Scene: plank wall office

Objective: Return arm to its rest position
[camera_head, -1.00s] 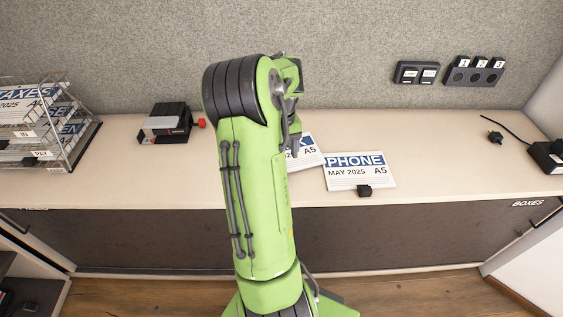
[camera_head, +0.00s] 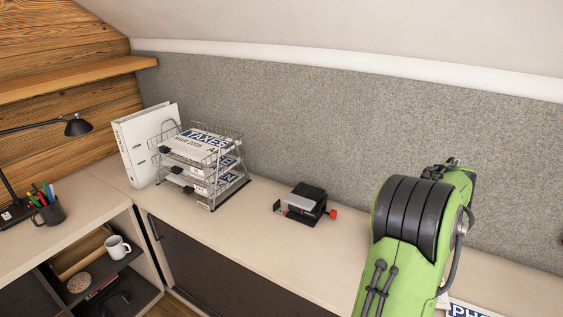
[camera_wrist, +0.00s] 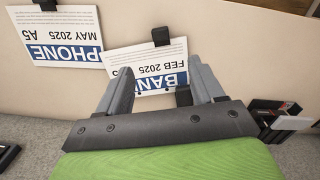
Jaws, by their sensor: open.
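My green arm rises at the lower right of the head view, and its gripper end is hidden behind the arm there. In the wrist view my gripper (camera_wrist: 163,90) is open, its two grey fingers apart with nothing held between them. Beyond the fingers a BANK sheet (camera_wrist: 150,62) dated FEB 2025 lies on the counter. A PHONE sheet (camera_wrist: 62,35) dated MAY 2025 lies to its left. I cannot tell the exact height of the gripper above the sheets.
The counter (camera_head: 270,235) runs along a grey felt panel (camera_head: 330,130). A wire letter tray (camera_head: 215,190) with papers, a white binder (camera_head: 140,150) and a black hole punch (camera_head: 303,204) stand on it. A pen cup (camera_head: 48,212) and lamp (camera_head: 78,126) are at the left.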

